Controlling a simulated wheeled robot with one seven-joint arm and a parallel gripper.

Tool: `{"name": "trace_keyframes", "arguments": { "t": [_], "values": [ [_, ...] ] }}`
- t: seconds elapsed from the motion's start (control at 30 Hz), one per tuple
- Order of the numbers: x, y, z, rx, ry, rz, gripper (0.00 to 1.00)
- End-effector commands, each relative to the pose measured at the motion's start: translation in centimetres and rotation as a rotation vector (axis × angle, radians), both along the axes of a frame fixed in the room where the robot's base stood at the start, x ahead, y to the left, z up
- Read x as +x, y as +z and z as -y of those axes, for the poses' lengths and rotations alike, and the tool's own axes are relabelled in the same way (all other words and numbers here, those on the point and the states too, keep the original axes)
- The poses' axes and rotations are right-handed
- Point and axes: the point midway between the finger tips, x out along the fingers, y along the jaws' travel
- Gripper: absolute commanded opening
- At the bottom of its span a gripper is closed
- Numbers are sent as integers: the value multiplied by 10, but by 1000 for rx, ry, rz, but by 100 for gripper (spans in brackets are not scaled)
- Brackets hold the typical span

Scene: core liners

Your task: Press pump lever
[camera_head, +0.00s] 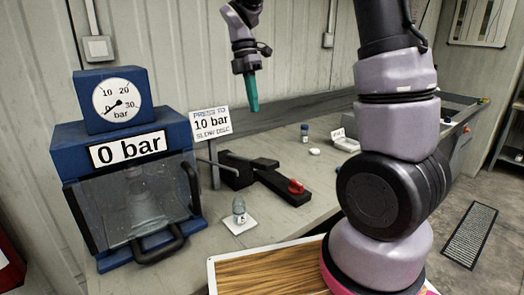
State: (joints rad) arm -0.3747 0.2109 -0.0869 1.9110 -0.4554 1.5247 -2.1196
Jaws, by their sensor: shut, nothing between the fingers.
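The black pump (237,178) sits on the bench right of the blue press. A long black bar (276,187) runs from it toward the front right and ends near a red knob (295,187). I cannot tell for sure which part is the lever. The blue press (65,150) has a round gauge (117,99), its needle near 0, and a label (128,149) reading "0 bar". A sign (210,122) beside it says "PRESS TO 10 bar". My gripper (251,104) has teal fingertips, is shut and empty, and hangs above and behind the pump, apart from it.
A small grey-capped vial (239,206) stands on a white square in front of the pump. A small blue-capped bottle (305,135) and a white disc (314,151) lie farther back. A wood-grained board (240,277) is at the front. My arm hides part of the bench's right side.

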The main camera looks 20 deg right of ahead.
Motion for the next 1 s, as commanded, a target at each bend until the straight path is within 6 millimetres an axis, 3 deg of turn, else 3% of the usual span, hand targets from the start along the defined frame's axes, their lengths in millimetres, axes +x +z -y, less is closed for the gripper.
{"name": "trace_keyframes", "arguments": {
  "t": [0.27, 0.73, 1.0],
  "values": [
    [-6, -22, 2, -1, 0, -3, 0],
    [-29, -113, 12, -1, -1, -3, 0],
    [-34, -134, 14, 0, -2, 1, 0]
  ]
}}
